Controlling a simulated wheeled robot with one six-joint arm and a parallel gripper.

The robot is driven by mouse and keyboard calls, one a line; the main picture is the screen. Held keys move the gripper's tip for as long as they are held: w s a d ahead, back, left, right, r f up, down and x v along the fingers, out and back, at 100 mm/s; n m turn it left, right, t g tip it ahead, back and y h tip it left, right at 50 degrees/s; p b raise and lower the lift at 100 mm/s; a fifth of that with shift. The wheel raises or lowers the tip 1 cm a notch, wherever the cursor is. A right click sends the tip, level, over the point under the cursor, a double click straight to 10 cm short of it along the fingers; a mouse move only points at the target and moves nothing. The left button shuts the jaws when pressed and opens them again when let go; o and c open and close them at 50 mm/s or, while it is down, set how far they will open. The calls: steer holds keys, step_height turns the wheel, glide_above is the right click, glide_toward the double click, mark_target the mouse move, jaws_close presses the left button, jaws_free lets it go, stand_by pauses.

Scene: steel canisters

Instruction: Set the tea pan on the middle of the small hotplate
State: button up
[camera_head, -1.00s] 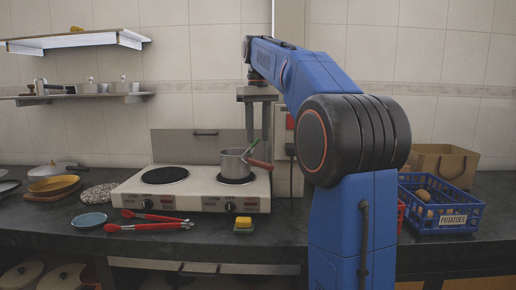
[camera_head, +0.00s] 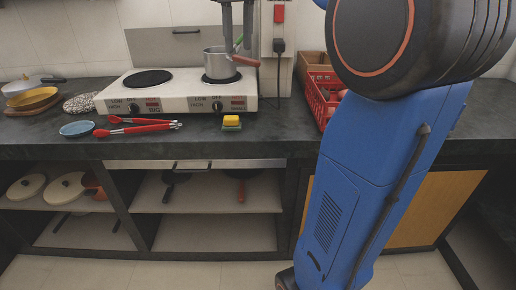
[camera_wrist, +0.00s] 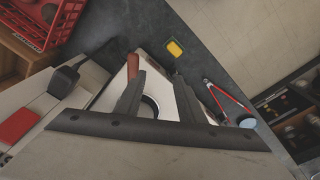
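The tea pan (camera_head: 214,63) is a small grey metal pot with a red-brown handle (camera_head: 246,61) pointing right. It stands upright on the right plate (camera_head: 222,80) of the white double hotplate (camera_head: 180,103); dark plate shows around its base. I cannot tell how exactly it is centred. My gripper (camera_head: 238,38) points down above the pan's right side, near the handle. In the wrist view my gripper (camera_wrist: 158,92) has its fingers apart with nothing held between them; the handle (camera_wrist: 132,66) shows beyond the left finger.
The left plate (camera_head: 148,79) is empty. In front lie red tongs (camera_head: 138,127), a blue dish (camera_head: 77,129) and a yellow-green sponge (camera_head: 231,122). A red crate (camera_head: 322,100) stands right. A plug and cable (camera_head: 279,48) hang on the wall behind.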

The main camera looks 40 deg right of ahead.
steer(key=s+a+f+t, duration=0.1)
steer(key=s+a+f, duration=0.2)
steer(key=s+f, duration=0.5)
steer(key=s+a+f+t, duration=0.1)
steer(key=s+a+f, duration=0.3)
steer(key=s+f, duration=0.4)
steer(key=s+a+f+t, duration=0.1)
steer(key=s+a+f, duration=0.2)
steer(key=s+f, duration=0.5)
step_height(320, 180, down, 7)
steer(key=shift+a+r+t, duration=0.1)
steer(key=shift+a+t, duration=0.1)
steer(key=shift+t, duration=0.1)
stand_by(0.4)
